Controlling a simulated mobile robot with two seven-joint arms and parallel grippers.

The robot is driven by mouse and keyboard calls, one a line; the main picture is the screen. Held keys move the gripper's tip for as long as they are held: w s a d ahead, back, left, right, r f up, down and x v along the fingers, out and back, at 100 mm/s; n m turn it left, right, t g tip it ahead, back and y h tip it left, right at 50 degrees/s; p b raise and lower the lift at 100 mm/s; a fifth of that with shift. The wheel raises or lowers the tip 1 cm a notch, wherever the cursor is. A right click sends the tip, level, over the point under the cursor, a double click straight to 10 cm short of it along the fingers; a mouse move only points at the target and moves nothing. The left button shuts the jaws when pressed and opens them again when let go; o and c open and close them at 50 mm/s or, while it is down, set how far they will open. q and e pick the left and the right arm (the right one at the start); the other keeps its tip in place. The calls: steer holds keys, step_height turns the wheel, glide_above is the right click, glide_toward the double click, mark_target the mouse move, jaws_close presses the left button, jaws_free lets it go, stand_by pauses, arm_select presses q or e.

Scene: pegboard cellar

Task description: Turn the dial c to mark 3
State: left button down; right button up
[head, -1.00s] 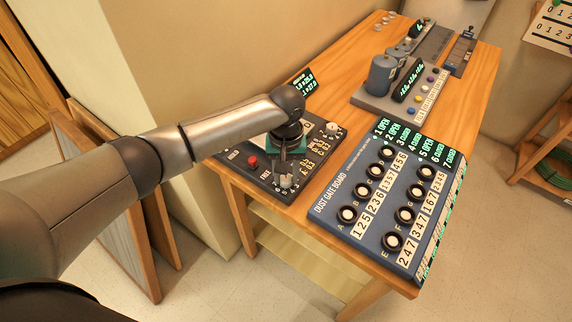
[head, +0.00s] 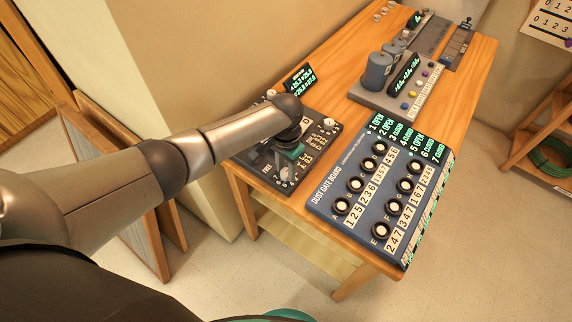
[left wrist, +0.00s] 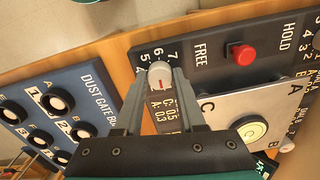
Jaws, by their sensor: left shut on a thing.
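The dial (left wrist: 160,72) is a pale round knob with a red mark, set near the edge of a dark control panel (head: 318,150). Numbers around 4 to 7 show beside it in the left wrist view; its own letter is not clear. My left gripper (head: 286,167) reaches down over the panel. Its two fingers (left wrist: 161,84) stand on either side of the dial and are shut on it. The knob also shows small in the head view (head: 286,174). The far marks are partly hidden by the fingers. My right gripper is not in view.
A red button (left wrist: 242,54) sits between FREE and HOLD. A round level (left wrist: 251,131) lies on a pale plate nearby. The blue Dust Gate Board (head: 338,176) with several knobs stands right beside the panel. A lit screen (head: 299,78) and grey cylinders (head: 378,72) stand farther back.

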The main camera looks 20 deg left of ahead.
mark_target(286, 172)
arm_select(q)
steer(key=m, duration=0.2)
steer(key=shift+m, duration=0.4)
steer(key=m+p, duration=0.1)
steer(key=m, duration=0.2)
steer(key=shift+m, duration=0.3)
steer(key=m, duration=0.6)
steer(key=shift+m, duration=0.4)
steer(key=c, duration=0.5)
jaws_free()
step_height(286, 172, up, 15)
steer(key=p, duration=0.2)
steer(key=shift+r, duration=0.15)
